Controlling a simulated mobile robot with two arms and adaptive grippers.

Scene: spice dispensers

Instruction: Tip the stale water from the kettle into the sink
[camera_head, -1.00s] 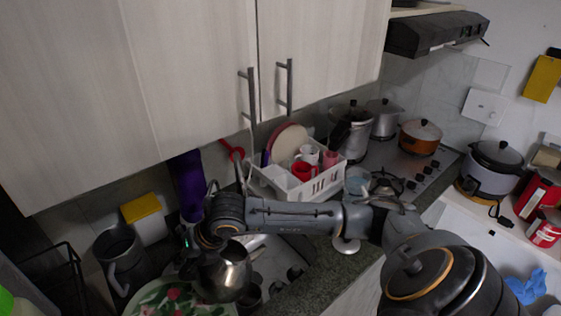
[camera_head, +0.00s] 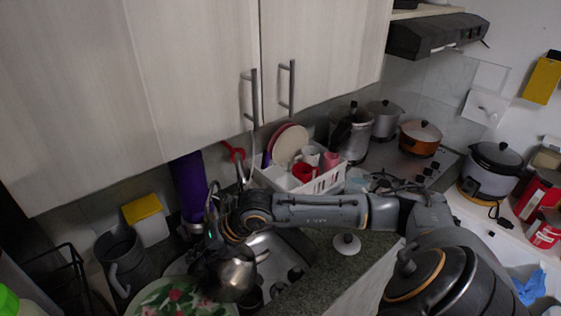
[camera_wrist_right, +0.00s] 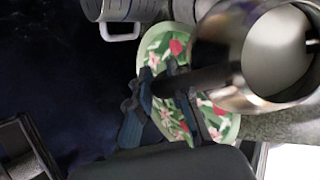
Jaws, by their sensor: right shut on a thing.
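The metal kettle (camera_head: 237,276) hangs from my right gripper (camera_head: 212,250) at the lower middle of the head view, over the near left part of the steel sink (camera_head: 272,254). My right gripper is shut on the kettle's dark handle. The right wrist view shows the fingers (camera_wrist_right: 168,98) at this handle and the shiny kettle body (camera_wrist_right: 222,50) with a round opening or face towards the camera. The kettle looks tilted. I cannot see any water or a stream. My left gripper is not in view.
A green floral plate (camera_head: 165,298) lies close beside the kettle. A grey jug (camera_head: 122,262) and a purple bottle (camera_head: 189,188) stand to the left. A white dish rack (camera_head: 325,183) stands behind my arm. Cupboards (camera_head: 190,70) hang above.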

